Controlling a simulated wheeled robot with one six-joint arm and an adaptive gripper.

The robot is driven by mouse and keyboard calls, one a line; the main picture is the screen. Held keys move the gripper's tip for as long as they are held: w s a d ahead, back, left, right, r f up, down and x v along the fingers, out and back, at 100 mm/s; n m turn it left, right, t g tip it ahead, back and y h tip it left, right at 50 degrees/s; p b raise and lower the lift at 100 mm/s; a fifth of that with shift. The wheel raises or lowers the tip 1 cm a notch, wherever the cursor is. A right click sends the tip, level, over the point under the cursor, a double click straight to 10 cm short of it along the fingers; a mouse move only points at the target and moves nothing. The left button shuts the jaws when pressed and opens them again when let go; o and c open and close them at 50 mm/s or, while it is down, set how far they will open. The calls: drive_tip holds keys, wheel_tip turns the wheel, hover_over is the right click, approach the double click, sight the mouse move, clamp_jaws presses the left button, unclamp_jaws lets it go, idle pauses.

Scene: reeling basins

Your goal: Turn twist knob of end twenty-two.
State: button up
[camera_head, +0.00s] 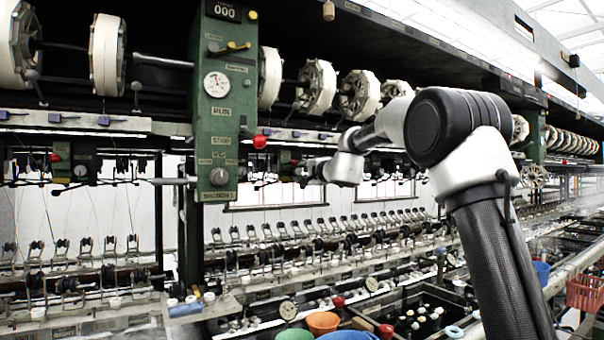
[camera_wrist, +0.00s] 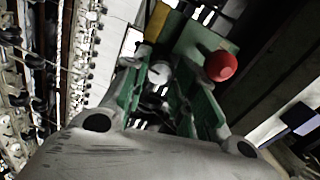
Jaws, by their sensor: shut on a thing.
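My gripper (camera_head: 308,172) reaches left from my arm to the front of the reeling machine in the head view. In the wrist view, the two green-padded fingers of my gripper (camera_wrist: 163,80) are closed in on a small pale grey knob (camera_wrist: 159,71) near their tips. I take it as the twist knob; its end number cannot be read. A red ball (camera_wrist: 220,66) stands just right of the right finger, in front of a green panel (camera_wrist: 205,38). In the head view the held knob is hidden behind my gripper.
A green post (camera_head: 217,110) with a dial, a lower round knob and a red ball lever (camera_head: 260,141) stands left of my gripper. Rows of thread guides (camera_head: 300,235) run below. Coloured bowls (camera_head: 322,322) and a red basket (camera_head: 585,292) are at the front.

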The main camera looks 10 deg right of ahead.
drive_tip(key=shift+a+f+n, duration=0.1)
drive_tip(key=shift+n, duration=0.3)
drive_tip(key=o, duration=1)
drive_tip(key=shift+o, duration=0.2)
drive_tip(key=shift+s, duration=0.1)
drive_tip(key=v, duration=1.1)
drive_tip(key=shift+s, duration=0.35)
drive_tip(key=shift+c, duration=0.2)
